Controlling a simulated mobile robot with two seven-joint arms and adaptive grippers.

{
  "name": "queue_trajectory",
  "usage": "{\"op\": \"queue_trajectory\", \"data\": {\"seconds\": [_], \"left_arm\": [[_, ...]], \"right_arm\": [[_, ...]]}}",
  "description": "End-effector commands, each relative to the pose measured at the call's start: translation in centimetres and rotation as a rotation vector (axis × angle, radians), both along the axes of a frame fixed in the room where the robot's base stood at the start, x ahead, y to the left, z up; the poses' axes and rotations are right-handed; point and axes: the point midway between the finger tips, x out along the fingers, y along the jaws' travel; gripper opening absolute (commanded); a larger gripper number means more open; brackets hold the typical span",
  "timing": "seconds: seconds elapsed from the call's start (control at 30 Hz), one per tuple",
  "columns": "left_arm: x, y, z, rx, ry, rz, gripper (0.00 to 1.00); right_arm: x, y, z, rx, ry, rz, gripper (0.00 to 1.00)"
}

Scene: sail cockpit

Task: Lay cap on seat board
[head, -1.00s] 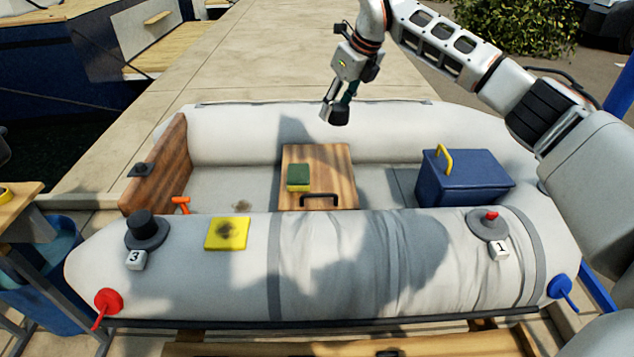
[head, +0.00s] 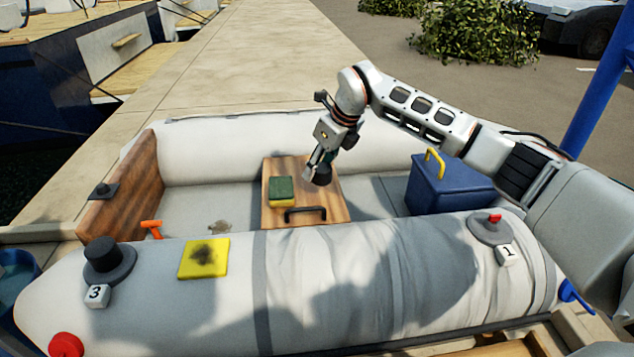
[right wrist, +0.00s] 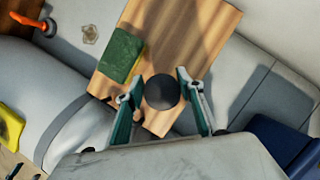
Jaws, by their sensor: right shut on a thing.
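My right gripper (head: 316,172) is shut on a black round cap (head: 322,176). In the right wrist view the cap (right wrist: 162,92) sits between the two fingers (right wrist: 160,108). The gripper and cap are over the right part of the wooden seat board (head: 336,207), which lies across the inflatable boat's floor. It also shows in the right wrist view (right wrist: 190,40). I cannot tell whether the cap touches the board. A green and yellow sponge (head: 281,190) lies on the board, left of the cap. My left gripper is not in view.
A black handle (head: 305,214) is at the board's near edge. A blue box (head: 450,187) stands to the right. The near tube carries a yellow patch (head: 204,258), a black-capped valve (head: 107,260) marked 3, and a valve (head: 493,226) marked 1 showing red.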

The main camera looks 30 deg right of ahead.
Motion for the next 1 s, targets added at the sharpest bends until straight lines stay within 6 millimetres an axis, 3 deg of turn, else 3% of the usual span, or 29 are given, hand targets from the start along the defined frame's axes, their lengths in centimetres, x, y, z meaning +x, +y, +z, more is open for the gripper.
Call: {"op": "queue_trajectory", "data": {"seconds": [0.03,0.2,0.37,0.63,0.67,0.7,1.0], "left_arm": [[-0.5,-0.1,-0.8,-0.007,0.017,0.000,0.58],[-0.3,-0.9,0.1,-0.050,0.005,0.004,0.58],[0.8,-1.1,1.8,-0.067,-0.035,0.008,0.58],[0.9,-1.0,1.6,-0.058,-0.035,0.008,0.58],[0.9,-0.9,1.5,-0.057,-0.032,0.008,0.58],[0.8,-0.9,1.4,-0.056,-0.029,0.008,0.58],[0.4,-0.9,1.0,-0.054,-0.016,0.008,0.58]], "right_arm": [[-0.2,0.0,-2.2,0.000,0.017,0.000,0.18],[-0.2,0.0,-4.9,-0.001,0.015,0.001,0.18],[-0.1,0.0,-4.5,-0.001,0.006,-0.001,0.15],[-0.1,0.0,-4.7,-0.001,0.005,0.000,0.14],[-0.1,0.0,-4.7,-0.001,0.005,0.000,0.43],[-0.1,0.0,-4.7,-0.001,0.005,0.000,0.53],[-0.1,0.0,-4.8,-0.001,0.006,0.001,0.55]]}}
